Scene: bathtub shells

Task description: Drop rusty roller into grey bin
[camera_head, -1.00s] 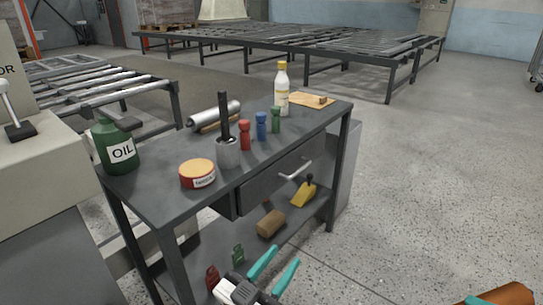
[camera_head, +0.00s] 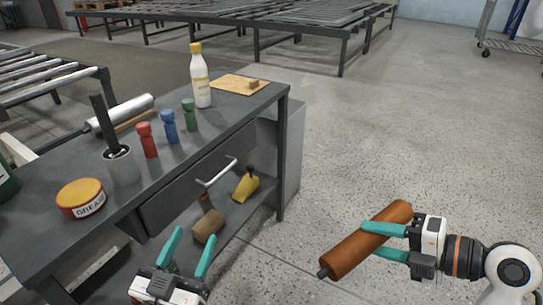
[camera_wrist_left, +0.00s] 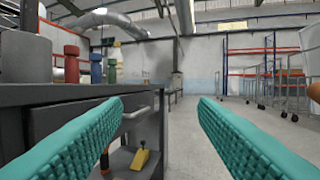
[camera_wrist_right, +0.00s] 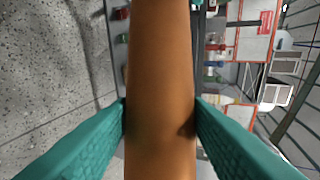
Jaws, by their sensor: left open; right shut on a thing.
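The rusty roller (camera_head: 350,251) is an orange-brown cylinder with a dark end pin. My right gripper (camera_head: 369,239) is shut on it and holds it slanted above the open floor, right of the workbench. In the right wrist view the roller (camera_wrist_right: 161,80) fills the space between the teal fingers. My left gripper (camera_head: 195,238) is open and empty, low in front of the bench. Its two fingers are spread wide in the left wrist view (camera_wrist_left: 160,110). A grey box-like body (camera_head: 291,150) stands behind the bench's right end; I cannot tell whether it is the grey bin.
The dark workbench (camera_head: 215,125) holds a grease tin (camera_head: 81,198), a cup (camera_head: 122,165), coloured small bottles, a white bottle (camera_head: 201,80) and a silver roller (camera_head: 125,110). A block (camera_head: 208,225) lies on its shelf. The floor (camera_head: 390,130) to the right is clear.

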